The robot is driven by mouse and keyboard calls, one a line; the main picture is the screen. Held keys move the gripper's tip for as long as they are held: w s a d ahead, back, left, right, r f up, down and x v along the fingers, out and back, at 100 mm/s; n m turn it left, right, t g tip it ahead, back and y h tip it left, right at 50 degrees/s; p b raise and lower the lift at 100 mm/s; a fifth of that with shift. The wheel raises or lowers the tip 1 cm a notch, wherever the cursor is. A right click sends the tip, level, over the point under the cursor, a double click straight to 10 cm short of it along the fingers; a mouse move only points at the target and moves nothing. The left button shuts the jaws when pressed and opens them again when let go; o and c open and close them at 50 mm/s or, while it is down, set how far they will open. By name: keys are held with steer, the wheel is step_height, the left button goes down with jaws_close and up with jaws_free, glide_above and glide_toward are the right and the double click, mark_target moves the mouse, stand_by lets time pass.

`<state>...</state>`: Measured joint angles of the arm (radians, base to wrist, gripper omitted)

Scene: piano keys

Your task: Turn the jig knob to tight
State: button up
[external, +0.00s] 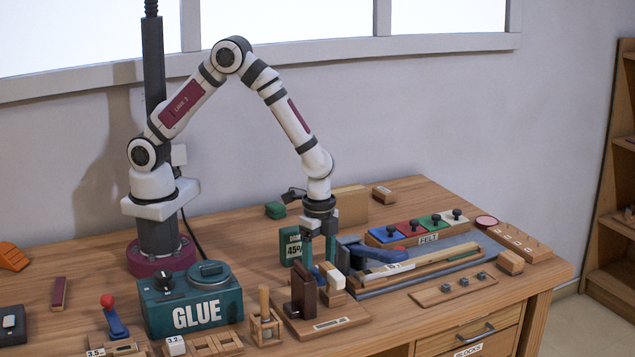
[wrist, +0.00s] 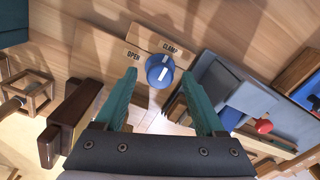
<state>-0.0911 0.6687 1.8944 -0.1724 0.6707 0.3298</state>
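The jig knob (wrist: 160,71) is blue with a white mark on top, on a wooden board by the labels OPEN (wrist: 133,55) and CLAMP (wrist: 170,48); I see no label reading tight. The white mark runs roughly up the picture, nearer CLAMP than OPEN, but its exact setting is unclear. My gripper (wrist: 160,76) is open, with a green finger to each side of the knob in the wrist view. I see no contact, and the height gap is unclear. In the external view my gripper (external: 319,254) points down over the jig, whose knob is mostly hidden there.
Dark wooden blocks (wrist: 78,115) stand left of the fingers. A blue tool with a red knob (wrist: 263,126) lies to the right.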

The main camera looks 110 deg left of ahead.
step_height(320, 180, up, 16)
stand_by(0.3)
steer(key=shift+f, duration=0.15)
steer(key=s+r+y, duration=0.1)
steer(key=s+r, duration=0.1)
steer(key=s, duration=2.3)
steer(key=shift+s+r+m+y, duration=0.35)
steer(key=shift+s+m+y, duration=0.05)
steer(key=shift+c, duration=0.4)
